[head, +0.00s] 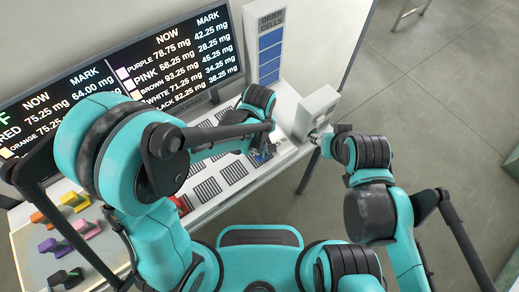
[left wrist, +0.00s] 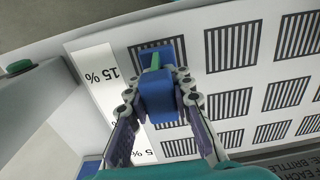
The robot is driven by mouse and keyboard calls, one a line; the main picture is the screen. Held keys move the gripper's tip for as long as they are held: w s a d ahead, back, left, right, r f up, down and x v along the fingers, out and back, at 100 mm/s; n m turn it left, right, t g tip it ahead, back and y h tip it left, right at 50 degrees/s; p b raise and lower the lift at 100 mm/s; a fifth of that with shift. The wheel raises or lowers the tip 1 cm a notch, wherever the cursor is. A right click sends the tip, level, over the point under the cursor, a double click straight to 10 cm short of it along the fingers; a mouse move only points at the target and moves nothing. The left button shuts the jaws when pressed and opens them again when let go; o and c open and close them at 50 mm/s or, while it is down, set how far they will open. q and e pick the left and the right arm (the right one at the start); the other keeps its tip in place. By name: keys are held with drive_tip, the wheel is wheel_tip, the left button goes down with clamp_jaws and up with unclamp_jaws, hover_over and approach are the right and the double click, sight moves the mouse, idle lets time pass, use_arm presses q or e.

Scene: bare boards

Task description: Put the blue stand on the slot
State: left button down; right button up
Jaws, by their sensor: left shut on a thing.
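My left gripper (head: 261,150) is over the right part of the white board (head: 207,210) with striped slots. In the left wrist view its two fingers (left wrist: 157,92) are closed on the sides of the blue stand (left wrist: 158,108), which has a green piece on it. The stand overlaps a striped slot (left wrist: 149,52) next to a "15 %" label (left wrist: 97,75). I cannot tell whether it touches the board. My right gripper (head: 316,137) is beside a white box at the board's right end; its jaws are too small to read.
Orange (head: 40,220), yellow (head: 75,200), pink (head: 86,229), purple (head: 54,247) and black (head: 66,277) stands lie at the left. A screen (head: 185,58) and a "DRIER CELLS" panel (head: 270,48) stand behind the board. The white box (head: 318,112) limits room at right.

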use_arm(q)
drive_tip(key=shift+f, duration=0.5)
drive_tip(key=shift+f, duration=0.15)
drive_tip(key=c, duration=1.3)
unclamp_jaws()
drive_tip(key=shift+r, duration=0.35)
wheel_tip(320, 180, up, 12)
drive_tip(key=p, duration=0.4)
drive_tip(key=shift+f, duration=0.1)
